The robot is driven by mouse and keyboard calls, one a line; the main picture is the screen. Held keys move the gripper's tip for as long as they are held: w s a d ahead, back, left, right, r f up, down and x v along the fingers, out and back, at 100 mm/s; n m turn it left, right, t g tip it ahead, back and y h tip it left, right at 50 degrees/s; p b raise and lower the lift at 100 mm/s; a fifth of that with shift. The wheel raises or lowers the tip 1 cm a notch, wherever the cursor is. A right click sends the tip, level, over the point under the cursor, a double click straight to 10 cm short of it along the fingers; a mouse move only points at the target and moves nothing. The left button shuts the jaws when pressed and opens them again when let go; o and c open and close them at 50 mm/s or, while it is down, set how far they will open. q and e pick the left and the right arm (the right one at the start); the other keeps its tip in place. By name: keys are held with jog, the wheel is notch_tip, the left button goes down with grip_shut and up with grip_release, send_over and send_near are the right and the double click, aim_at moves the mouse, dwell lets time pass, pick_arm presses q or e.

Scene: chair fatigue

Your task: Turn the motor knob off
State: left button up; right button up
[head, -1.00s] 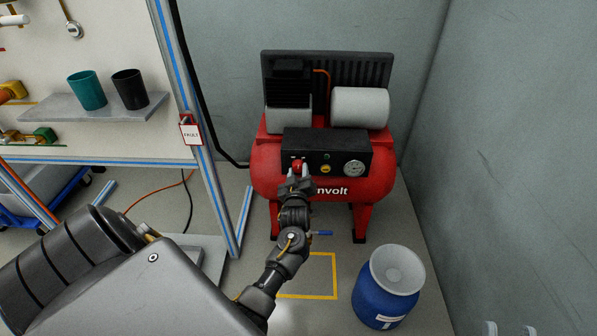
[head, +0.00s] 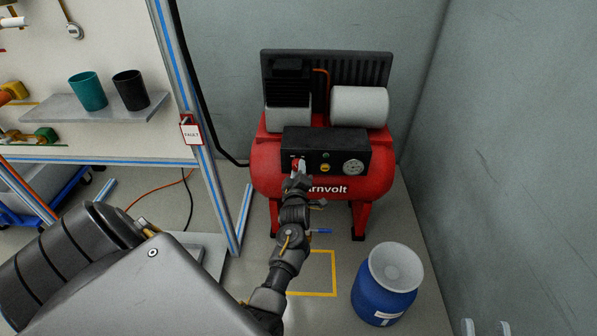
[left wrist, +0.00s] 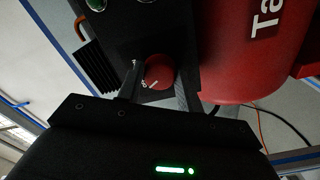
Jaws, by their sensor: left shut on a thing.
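The red motor knob (head: 295,162) is on the left part of the black control panel (head: 335,142) on the red compressor (head: 262,170). My left gripper (head: 299,169) is at the knob, with its fingers partly covering it in the head view. In the left wrist view the round red knob (left wrist: 158,68), with a pale mark on its face, sits between the two fingers of my left gripper (left wrist: 158,88). The gripper is shut on the knob. The mark's setting is too small to read. My right gripper is not in view.
A gauge (head: 353,167) and small buttons are right of the knob. A blue drum (head: 385,300) stands on the floor at the right front. The grey wall is close on the right.

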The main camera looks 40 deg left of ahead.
pick_arm(q)
jog(key=shift+w+d+r, duration=0.1)
jog(key=shift+w, duration=0.05)
jog(key=o, duration=1)
pick_arm(e)
jog(key=shift+s+f, duration=0.1)
